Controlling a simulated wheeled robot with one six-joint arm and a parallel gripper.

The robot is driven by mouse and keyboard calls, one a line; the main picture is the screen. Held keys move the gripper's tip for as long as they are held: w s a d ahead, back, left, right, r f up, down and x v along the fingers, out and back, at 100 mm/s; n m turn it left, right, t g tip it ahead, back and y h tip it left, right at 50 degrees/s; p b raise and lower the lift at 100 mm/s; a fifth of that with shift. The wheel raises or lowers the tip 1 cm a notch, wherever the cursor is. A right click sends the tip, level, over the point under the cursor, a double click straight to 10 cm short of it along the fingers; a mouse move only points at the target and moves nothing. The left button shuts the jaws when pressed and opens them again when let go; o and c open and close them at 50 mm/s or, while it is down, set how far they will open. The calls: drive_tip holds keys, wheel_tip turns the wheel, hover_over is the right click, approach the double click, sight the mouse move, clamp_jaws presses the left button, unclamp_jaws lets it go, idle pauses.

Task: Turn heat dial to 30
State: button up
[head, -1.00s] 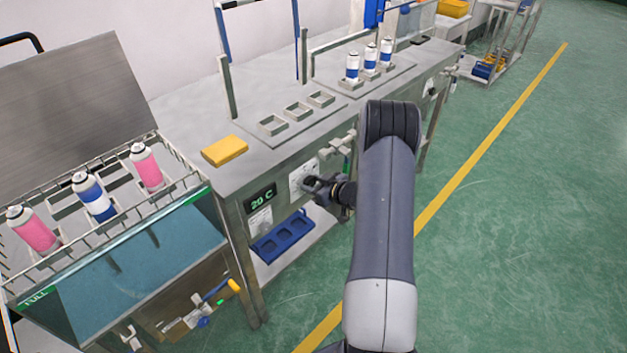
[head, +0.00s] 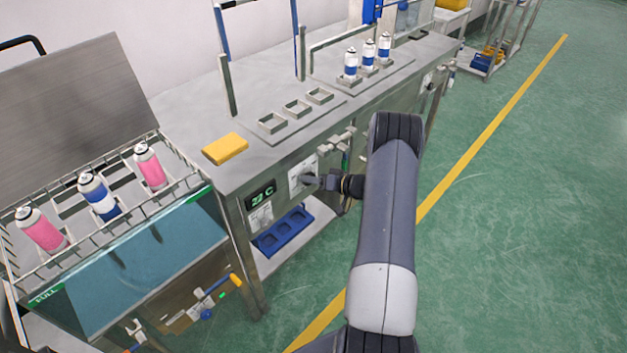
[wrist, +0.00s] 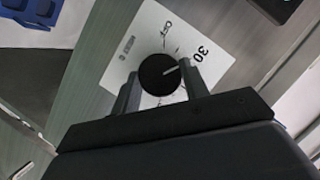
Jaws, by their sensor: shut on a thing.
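The heat dial (wrist: 160,75) is a round black knob with a pale pointer line, on a white plate (wrist: 148,38) marked "30" and "OFF". In the wrist view the pointer slants toward the upper right, on the side of the "30" mark. My gripper (wrist: 162,84) is shut on the dial, one finger on each side. In the head view my gripper (head: 312,181) is at the front panel and hides most of the dial. The green display (head: 261,196) beside it shows a number in C that looks like 2 and a blurred digit.
A blue tray (head: 284,234) sits on a shelf below the panel. A water bath with a wire rack (head: 130,212) of spray cans stands at the left. A yellow block (head: 225,149) lies on the bench top. Grey levers (head: 336,143) project right of the dial.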

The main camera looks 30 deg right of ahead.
idle(0.4)
drive_tip(key=o, duration=1)
drive_tip(key=shift+c, duration=0.2)
drive_tip(key=shift+d, duration=0.1)
drive_tip(key=v, duration=1)
drive_tip(key=shift+s+d+b, duration=0.2)
drive_tip(key=shift+s+b, duration=0.1)
drive_tip(key=shift+b, duration=0.1)
drive_tip(key=x, duration=1)
drive_tip(key=shift+w+a+p, duration=0.3)
drive_tip(key=shift+p, duration=0.15)
